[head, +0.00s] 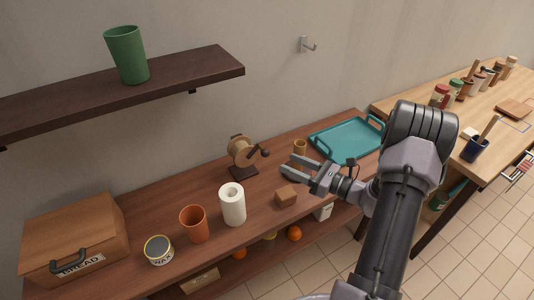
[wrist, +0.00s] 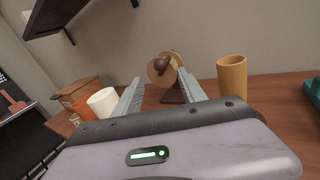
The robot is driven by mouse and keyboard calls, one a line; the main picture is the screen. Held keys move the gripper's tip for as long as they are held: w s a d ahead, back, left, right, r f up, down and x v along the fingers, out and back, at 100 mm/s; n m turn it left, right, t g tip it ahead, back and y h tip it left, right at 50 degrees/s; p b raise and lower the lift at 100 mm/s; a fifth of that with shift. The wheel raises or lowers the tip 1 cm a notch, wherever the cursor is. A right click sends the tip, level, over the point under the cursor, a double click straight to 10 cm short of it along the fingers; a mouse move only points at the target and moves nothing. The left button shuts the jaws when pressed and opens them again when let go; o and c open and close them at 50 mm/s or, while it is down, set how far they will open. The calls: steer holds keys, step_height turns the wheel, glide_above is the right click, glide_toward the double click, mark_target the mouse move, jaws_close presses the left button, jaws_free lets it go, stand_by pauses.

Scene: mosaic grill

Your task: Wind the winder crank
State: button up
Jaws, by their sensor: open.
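The winder (head: 241,155) stands on the brown wooden counter, a tan spool on a dark base. Its crank ends in a dark round knob (head: 265,153) on the right side. In the wrist view the winder (wrist: 172,92) shows ahead between the fingers, with the crank knob (wrist: 161,65) facing me. My gripper (head: 286,168) is open and empty, to the right of the winder and apart from it, with its fingers pointing left toward it. The gripper's fingers also show in the wrist view (wrist: 160,87).
An orange-brown cup (head: 300,147) stands behind my gripper, and a teal tray (head: 345,140) lies to the right. A small brown block (head: 286,195), a white roll (head: 232,205), an orange cup (head: 194,224) and a wax tin (head: 158,250) stand along the front. A dark shelf (head: 190,77) hangs above left.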

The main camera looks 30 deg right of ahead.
mark_target(265, 153)
steer(key=b+x, duration=0.2)
steer(key=x, duration=0.8)
steer(key=shift+w, duration=0.1)
jaws_close()
stand_by(0.9)
